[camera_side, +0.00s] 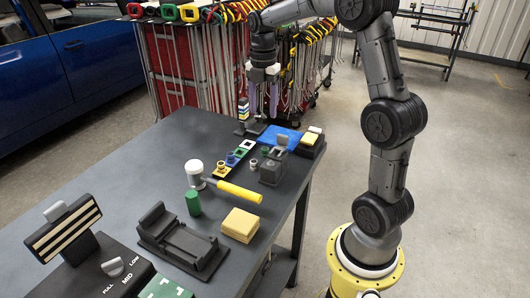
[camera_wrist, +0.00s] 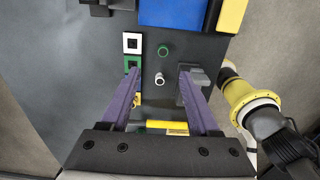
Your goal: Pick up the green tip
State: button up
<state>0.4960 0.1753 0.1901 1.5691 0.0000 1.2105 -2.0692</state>
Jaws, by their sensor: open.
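The green tip is a small round ring (camera_wrist: 163,51) standing on the dark table in the wrist view, beyond and between my fingertips. It shows small in the side view (camera_side: 265,150), beside the coloured squares. My gripper (camera_wrist: 160,72), with two purple fingers, is open and empty. In the side view my gripper (camera_side: 263,113) hangs above the far part of the table, clear of the tip. A white-rimmed tip (camera_wrist: 159,78) stands nearer, between the fingers in the wrist view. The green tip appears upright and uncovered.
A row of coloured squares (camera_side: 246,144) lies left of the tips. A grey block (camera_side: 272,171) stands close by on the right. A blue pad (camera_side: 280,136) and a yellow block (camera_side: 312,134) lie behind. A yellow-handled tool (camera_side: 238,192) and a white jar (camera_side: 194,173) are nearer.

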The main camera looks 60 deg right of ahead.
send_over(265, 148)
jog(key=f, duration=0.8)
jog(key=shift+w+f, duration=0.1)
jog(key=shift+w, duration=0.1)
jog(key=shift+s+a+f, duration=0.1)
jog(key=shift+s+f, duration=0.05)
jog(key=shift+f, duration=1.2)
jog(key=shift+s+f, duration=0.1)
jog(key=shift+f, duration=1.2)
jog(key=shift+c, duration=0.3)
grip_shut()
